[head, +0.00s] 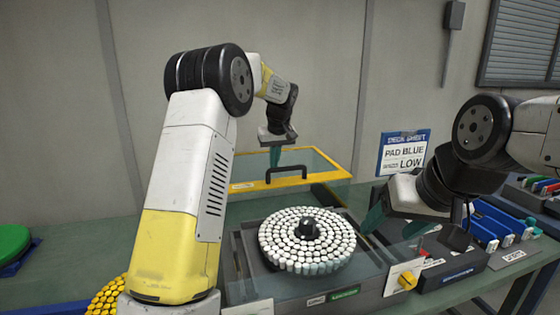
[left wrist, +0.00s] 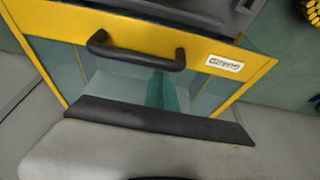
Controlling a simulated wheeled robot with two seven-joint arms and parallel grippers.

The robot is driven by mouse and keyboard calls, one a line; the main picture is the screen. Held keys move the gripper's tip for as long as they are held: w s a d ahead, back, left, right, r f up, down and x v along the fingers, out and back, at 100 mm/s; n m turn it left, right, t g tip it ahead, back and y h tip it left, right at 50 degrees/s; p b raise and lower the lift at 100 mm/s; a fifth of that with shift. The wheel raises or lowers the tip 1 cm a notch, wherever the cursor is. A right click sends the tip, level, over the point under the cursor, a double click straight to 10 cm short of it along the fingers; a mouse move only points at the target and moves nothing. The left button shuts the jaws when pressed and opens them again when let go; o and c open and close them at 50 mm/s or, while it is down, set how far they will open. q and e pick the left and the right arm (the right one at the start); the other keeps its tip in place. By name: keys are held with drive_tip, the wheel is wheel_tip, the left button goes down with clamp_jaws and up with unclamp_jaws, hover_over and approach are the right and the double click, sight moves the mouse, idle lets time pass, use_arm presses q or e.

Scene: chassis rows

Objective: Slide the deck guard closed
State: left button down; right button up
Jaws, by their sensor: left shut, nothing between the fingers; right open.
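The deck guard is a clear box with a yellow frame (head: 250,184) and a black bar handle (head: 286,173). It stands back behind the round rack of white-capped vials (head: 305,240), leaving the rack uncovered. In the left wrist view the guard's yellow front bar (left wrist: 215,50), its handle (left wrist: 135,55) and a small white label show close up. My left gripper (head: 275,160) is shut and empty, fingers pointing down just behind the handle; I cannot tell whether they touch it. My right gripper (head: 392,222) is open, low at the deck's right side.
A deck sheet sign (head: 404,152) reads "PAD BLUE" and "LOW". Trays with blue and other coloured pieces (head: 500,220) stand at right. A green disc (head: 12,243) and yellow-capped vials (head: 108,296) lie left.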

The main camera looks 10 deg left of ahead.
use_arm(q)
drive_tip(key=s+d, duration=0.4)
drive_tip(key=s, duration=0.6)
drive_tip(key=s+d, duration=0.5)
drive_tip(key=s, duration=0.6)
drive_tip(key=s+d, duration=0.4)
drive_tip(key=s, duration=0.7)
drive_tip(key=shift+d, duration=0.15)
drive_tip(key=shift+s+f, duration=0.1)
drive_tip(key=shift+s, duration=0.1)
drive_tip(key=w+a+r, duration=0.1)
drive_tip(key=w+a, duration=0.1)
drive_tip(key=w, duration=0.2)
drive_tip(key=v, duration=1)
drive_tip(key=s+a+f+m+t+h, duration=0.1)
drive_tip(key=s+a+f+m, duration=0.1)
drive_tip(key=s+a, duration=0.2)
drive_tip(key=s+a+f+m+t+h, duration=0.1)
drive_tip(key=s+a, duration=0.4)
drive_tip(key=a, duration=0.6)
drive_tip(key=shift+f+m+h, duration=0.8)
drive_tip(key=shift+f+m, duration=0.2)
